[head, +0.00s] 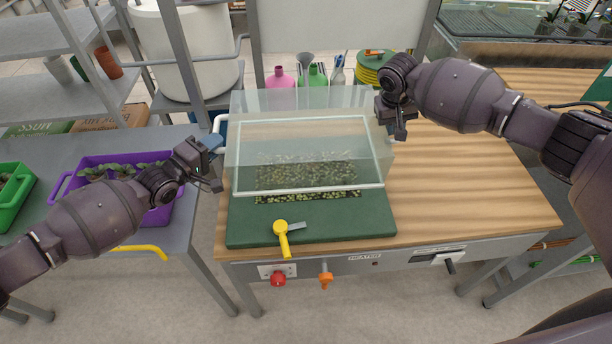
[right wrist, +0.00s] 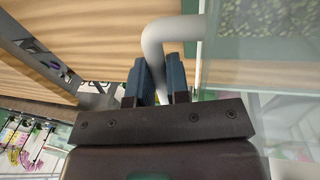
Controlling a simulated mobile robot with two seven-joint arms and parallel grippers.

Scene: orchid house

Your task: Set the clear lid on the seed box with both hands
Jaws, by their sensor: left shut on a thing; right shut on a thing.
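The clear lid (head: 310,120) is a see-through box shape with a pale rim, level or nearly so, over the seed box. The seed box (head: 308,197) shows dark soil with speckled seedlings through the lid; its front edge shows just below the lid's front rim. I cannot tell whether lid and box touch. My left gripper (head: 212,146) is shut on the lid's white left handle (head: 217,124). My right gripper (head: 388,108) is shut at the lid's right side. In the right wrist view its fingers (right wrist: 160,82) close on a pale bent handle (right wrist: 168,32).
Pink (head: 279,80) and green (head: 317,77) bottles stand behind. A purple crate (head: 75,183) is on the left bench. The wooden bench (head: 470,190) is clear at right.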

